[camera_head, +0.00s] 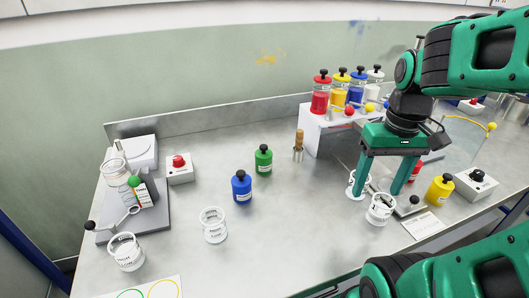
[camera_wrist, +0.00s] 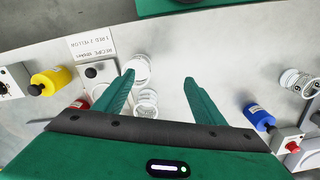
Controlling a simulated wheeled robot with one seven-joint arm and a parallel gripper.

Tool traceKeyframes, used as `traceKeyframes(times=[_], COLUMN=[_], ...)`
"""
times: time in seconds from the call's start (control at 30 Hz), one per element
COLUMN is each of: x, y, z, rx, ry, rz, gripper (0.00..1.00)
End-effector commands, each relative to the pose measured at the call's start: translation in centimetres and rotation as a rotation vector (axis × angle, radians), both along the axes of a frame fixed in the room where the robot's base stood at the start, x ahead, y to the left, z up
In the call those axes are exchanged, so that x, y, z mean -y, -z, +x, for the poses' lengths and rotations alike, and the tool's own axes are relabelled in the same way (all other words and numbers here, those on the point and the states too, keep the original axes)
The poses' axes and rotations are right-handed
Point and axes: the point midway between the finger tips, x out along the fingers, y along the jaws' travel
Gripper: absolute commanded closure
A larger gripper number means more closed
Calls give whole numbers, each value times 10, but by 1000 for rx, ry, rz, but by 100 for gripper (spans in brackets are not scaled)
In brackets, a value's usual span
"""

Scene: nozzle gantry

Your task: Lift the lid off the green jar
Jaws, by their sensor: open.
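The green jar (camera_head: 263,162) stands upright on the bench, right of and behind the blue jar, with a dark knobbed lid (camera_head: 263,148) on top. It is not visible in the wrist view. My gripper (camera_head: 377,190) is open, well to the right of the green jar, pointing down at the bench near two clear beakers. In the wrist view, the two spread fingers (camera_wrist: 159,77) have nothing held between them.
The blue jar (camera_head: 241,188) stands close to the green jar. A wooden-handled tool (camera_head: 299,141) stands right of it, before a white shelf (camera_head: 317,127) with several coloured bottles. A beaker (camera_head: 214,225) stands in front. A yellow jar (camera_head: 440,190) is right of my gripper.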

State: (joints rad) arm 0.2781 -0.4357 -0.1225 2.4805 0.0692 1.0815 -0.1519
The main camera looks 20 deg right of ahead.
Motion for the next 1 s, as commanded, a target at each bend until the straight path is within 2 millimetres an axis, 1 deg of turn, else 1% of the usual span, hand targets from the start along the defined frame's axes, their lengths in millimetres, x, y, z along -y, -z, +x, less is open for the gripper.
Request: traceKeyframes(times=[0.03, 0.07, 0.1, 0.17, 0.2, 0.27, 0.3, 0.4, 0.5, 0.6, 0.7, 0.83, 1.0], x=[-3, -7, -13, -24, -33, -48, -59, -87, -113, -133, -145, -151, -153], y=[-8, -14, -21, -31, -37, -44, -48, -55, -58, -59, -59, -51, -26], z=[25, 40, 62, 95, 117, 150, 170, 215, 249, 272, 286, 291, 290], rx=[2, 6, 10, 18, 24, 34, 41, 60, 81, 98, 111, 117, 115], ry=[-117, -202, -325, -520, -651, -847, -976, -1276, -1526, -1706, -1817, -1871, -1872], rz=[1, 3, 5, 11, 14, 21, 26, 40, 52, 61, 66, 71, 72], gripper=[36, 36, 36, 36, 36, 36, 36, 36, 36, 36, 36, 36, 36])
